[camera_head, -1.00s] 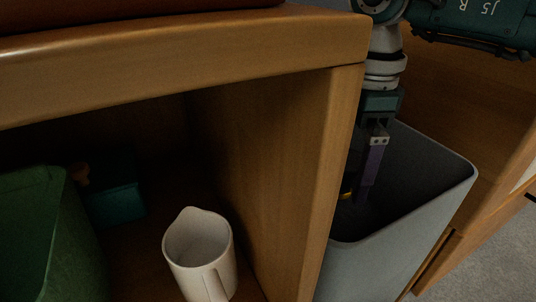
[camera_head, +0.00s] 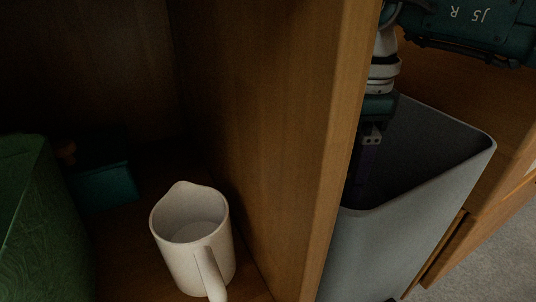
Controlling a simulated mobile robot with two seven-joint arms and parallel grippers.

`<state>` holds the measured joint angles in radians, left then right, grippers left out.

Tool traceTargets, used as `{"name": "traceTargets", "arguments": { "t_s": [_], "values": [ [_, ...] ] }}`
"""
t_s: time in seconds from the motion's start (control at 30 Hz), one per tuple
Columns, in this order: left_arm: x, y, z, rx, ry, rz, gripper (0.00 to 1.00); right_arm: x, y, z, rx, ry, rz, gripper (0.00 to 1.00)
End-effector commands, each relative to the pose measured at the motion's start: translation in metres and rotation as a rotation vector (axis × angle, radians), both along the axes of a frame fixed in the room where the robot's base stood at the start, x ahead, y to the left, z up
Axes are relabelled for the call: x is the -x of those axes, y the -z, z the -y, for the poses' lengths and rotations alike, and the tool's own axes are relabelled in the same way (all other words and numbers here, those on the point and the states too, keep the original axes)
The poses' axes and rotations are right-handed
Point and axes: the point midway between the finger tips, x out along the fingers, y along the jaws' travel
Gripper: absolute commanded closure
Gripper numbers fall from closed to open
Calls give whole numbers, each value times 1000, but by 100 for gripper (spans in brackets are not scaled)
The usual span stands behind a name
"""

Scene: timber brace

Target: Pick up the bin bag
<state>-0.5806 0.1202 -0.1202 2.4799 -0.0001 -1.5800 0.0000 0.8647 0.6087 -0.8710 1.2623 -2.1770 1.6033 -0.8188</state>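A grey bin (camera_head: 455,190) stands on the right, beside the wooden cabinet side. Its inside is dark, and I cannot make out a bin bag in it. My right gripper (camera_head: 362,185) points down into the bin from above, near its left wall. The cabinet panel hides part of it, and its fingertips are lost in shadow, so I cannot tell whether it is open or holds anything. My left gripper is not in view.
A wooden cabinet panel (camera_head: 290,120) stands between the bin and an open compartment. In the compartment are a white pitcher (camera_head: 190,245), a green container (camera_head: 40,230) and a teal box (camera_head: 105,187). Wooden furniture (camera_head: 480,100) borders the bin's right.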

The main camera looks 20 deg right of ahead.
Motion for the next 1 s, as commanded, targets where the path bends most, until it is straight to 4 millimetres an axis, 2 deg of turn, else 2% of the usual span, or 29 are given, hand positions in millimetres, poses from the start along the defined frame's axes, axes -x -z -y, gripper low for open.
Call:
{"name": "traceTargets", "arguments": {
  "t_s": [0.07, 0.53, 1.0],
  "values": [
    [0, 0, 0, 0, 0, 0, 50, 1, 1, 1, 1, 1, -3, 47],
    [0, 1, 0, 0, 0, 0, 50, 2, 4, 1, 5, 3, -5, 100],
    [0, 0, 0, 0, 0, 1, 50, 2, 3, 3, 9, 5, -6, 100]
  ]
}}
